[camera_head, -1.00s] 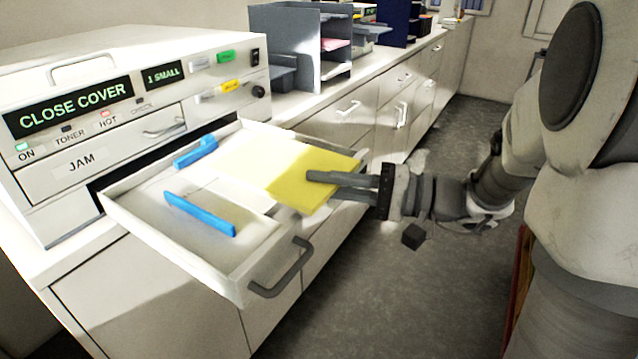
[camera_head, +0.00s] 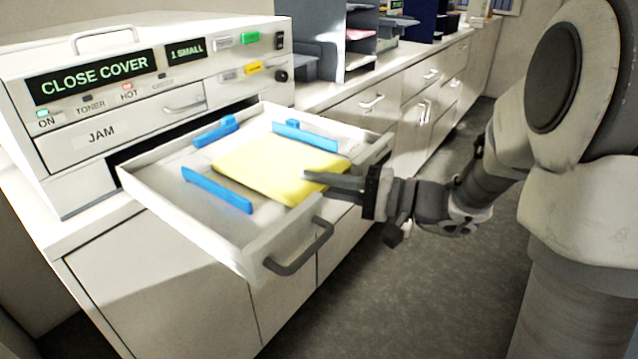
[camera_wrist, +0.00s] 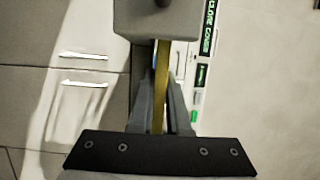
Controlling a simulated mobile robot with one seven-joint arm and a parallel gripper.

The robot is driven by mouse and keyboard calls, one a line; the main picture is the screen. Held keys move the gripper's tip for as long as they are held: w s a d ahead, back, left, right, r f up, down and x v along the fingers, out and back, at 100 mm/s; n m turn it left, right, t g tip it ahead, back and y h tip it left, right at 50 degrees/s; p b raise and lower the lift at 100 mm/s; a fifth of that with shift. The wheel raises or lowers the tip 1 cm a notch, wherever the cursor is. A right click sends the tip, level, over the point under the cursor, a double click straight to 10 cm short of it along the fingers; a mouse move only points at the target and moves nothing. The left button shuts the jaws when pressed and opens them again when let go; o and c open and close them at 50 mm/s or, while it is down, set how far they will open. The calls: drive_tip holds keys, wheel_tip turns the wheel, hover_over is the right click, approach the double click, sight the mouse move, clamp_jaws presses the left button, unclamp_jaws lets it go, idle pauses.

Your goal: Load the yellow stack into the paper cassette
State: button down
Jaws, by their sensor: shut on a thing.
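The yellow stack (camera_head: 262,172) lies low inside the open paper cassette (camera_head: 152,196), between two blue guides, the front one (camera_head: 217,190) and the back one (camera_head: 304,136). A third blue guide (camera_head: 215,132) stands at the cassette's inner left end. My gripper (camera_head: 328,181) is shut on the stack's right edge, reaching in over the cassette's right side. In the wrist view the stack (camera_wrist: 160,85) shows edge-on as a thin yellow strip between the fingers. I cannot tell whether the stack rests on the cassette floor.
The white machine (camera_head: 130,85) behind the cassette shows "CLOSE COVER" and "JAM". The cassette's dark handle (camera_head: 300,250) sticks out at the front. Grey shelf trays (camera_head: 315,45) stand farther along the counter. Open floor (camera_head: 430,270) lies to the right.

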idle(0.3)
drive_tip(key=c, duration=0.8)
unclamp_jaws()
drive_tip(key=shift+f, duration=0.1)
drive_tip(key=v, duration=1.7)
drive_tip(key=shift+s+d+p, duration=0.15)
drive_tip(key=shift+d+p, duration=0.05)
drive_tip(key=shift+p, duration=0.15)
